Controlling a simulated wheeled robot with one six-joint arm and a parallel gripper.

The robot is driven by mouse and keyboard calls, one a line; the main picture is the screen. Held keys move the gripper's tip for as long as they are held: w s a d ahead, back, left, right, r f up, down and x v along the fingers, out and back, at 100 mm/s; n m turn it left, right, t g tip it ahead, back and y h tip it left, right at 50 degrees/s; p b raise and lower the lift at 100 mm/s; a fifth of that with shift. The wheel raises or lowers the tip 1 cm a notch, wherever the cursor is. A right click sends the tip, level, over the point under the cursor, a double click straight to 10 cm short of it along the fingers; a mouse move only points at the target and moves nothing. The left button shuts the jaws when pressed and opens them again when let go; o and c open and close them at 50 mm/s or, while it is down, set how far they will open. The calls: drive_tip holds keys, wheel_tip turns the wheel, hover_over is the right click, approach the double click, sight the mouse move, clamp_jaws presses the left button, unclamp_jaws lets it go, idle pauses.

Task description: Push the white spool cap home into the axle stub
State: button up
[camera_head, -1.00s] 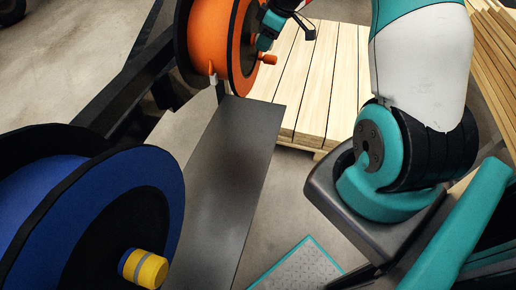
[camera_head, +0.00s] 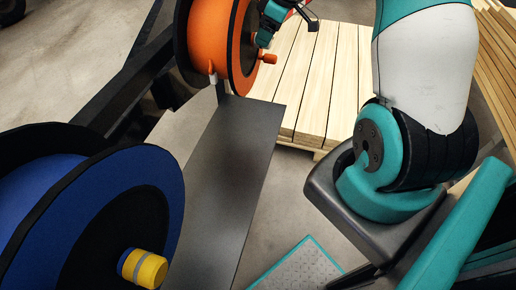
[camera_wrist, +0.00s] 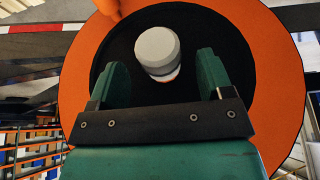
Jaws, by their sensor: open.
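The white spool cap (camera_wrist: 157,48) sits at the dark hub (camera_wrist: 222,40) of the orange spool, in the upper middle of the wrist view. A thin reddish-orange edge shows under its lower rim. My gripper (camera_wrist: 162,66) is open, with one teal finger to the left of the cap and one to the right. Gaps show between the fingers and the cap. The axle stub is hidden behind the cap. In the head view my gripper (camera_head: 265,37) is at the right face of the orange spool (camera_head: 208,38), and the cap cannot be made out there.
An orange knob (camera_head: 268,59) sticks out of the orange spool near my gripper. A blue spool (camera_head: 45,190) with a yellow cap (camera_head: 148,269) stands at lower left. A dark flat plate (camera_head: 225,170) lies between the spools. Light planks (camera_head: 310,85) lie behind.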

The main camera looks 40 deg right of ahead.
drive_tip(key=v, duration=1.5)
drive_tip(key=shift+b, duration=0.45)
drive_tip(key=shift+a+r, duration=0.1)
drive_tip(key=shift+r, duration=0.05)
